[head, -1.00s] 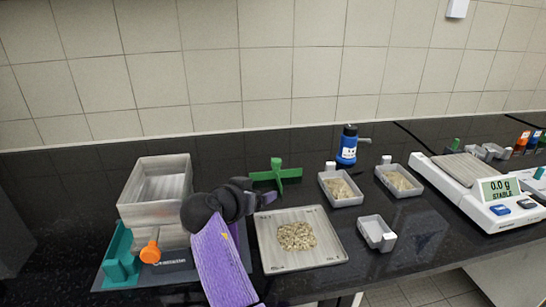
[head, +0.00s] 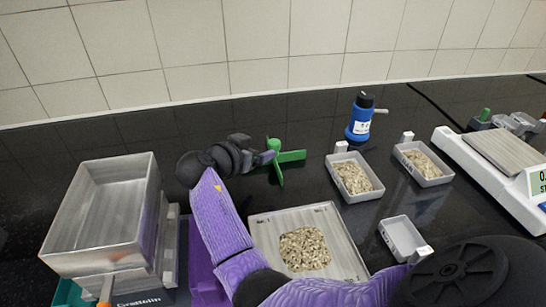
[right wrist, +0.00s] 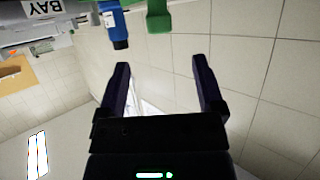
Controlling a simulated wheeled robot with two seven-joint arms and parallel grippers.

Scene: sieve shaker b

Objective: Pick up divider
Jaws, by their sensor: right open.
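The divider is a green cross-shaped piece (head: 291,156) with an upright knob. It stands on the dark bench behind the square pan in the head view. My right gripper (head: 265,157) is at its left side, and the fingers overlap its left part in the picture; I cannot tell whether they touch. In the right wrist view the two dark fingers (right wrist: 161,64) are apart with nothing between them. The green knob (right wrist: 158,17) shows just past the fingertips, roughly centred on the gap. My left gripper is not in view.
A square pan (head: 345,262) with grains lies in front of the divider. A metal box (head: 95,253) on the sieve shaker stands left. A blue bottle (head: 359,122) and small trays (head: 376,190) stand right, with a scale (head: 480,172) farther right. Bare bench lies behind the divider.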

